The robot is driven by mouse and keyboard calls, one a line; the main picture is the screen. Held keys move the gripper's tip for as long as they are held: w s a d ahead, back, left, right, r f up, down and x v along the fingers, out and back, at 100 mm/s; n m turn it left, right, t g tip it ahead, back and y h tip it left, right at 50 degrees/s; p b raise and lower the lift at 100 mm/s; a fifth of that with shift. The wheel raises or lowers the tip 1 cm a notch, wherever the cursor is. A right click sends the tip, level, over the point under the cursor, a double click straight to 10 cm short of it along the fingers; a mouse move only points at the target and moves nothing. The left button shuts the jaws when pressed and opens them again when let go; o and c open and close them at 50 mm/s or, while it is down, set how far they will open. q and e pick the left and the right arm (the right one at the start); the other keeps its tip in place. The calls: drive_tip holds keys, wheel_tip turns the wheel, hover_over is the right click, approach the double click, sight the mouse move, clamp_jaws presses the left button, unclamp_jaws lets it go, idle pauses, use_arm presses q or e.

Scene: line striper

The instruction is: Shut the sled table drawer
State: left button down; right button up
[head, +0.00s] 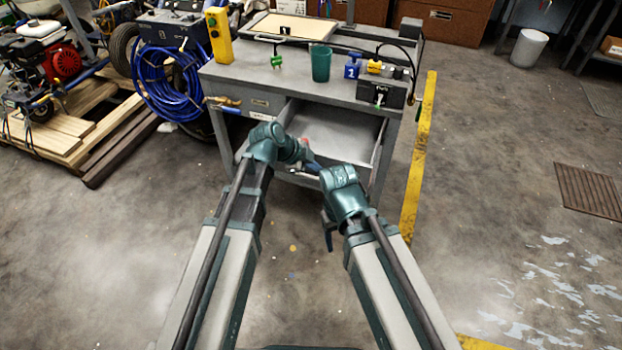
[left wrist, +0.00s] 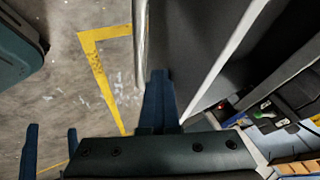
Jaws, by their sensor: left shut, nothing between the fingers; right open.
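The sled table (head: 285,85) is a grey workbench with its drawer (head: 340,128) pulled out toward me. The bare grey inside of the drawer shows, and my left arm hides part of its front. My left gripper (head: 313,166) is at the drawer front, fingers shut and empty. In the left wrist view the shut fingers (left wrist: 158,78) lie close to a silver bar (left wrist: 140,45) along the drawer front; I cannot tell if they touch. My right gripper (head: 328,238) is open and empty, low in front of the drawer; its two blue fingers also show in the left wrist view (left wrist: 50,145).
On the table top stand a green cup (head: 321,64), a blue block (head: 353,67), a yellow control box (head: 219,36) and a dark box (head: 381,93). A blue hose coil (head: 168,85) hangs at the left.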

use_arm(q)
hover_over(339, 136)
drive_tip(key=shift+s+a, duration=0.1)
drive_tip(key=shift+s, duration=0.2)
drive_tip(key=shift+w, duration=0.2)
drive_tip(key=shift+w+r, duration=0.1)
drive_tip(key=shift+r, duration=0.05)
use_arm(e)
drive_tip(key=shift+r, duration=0.1)
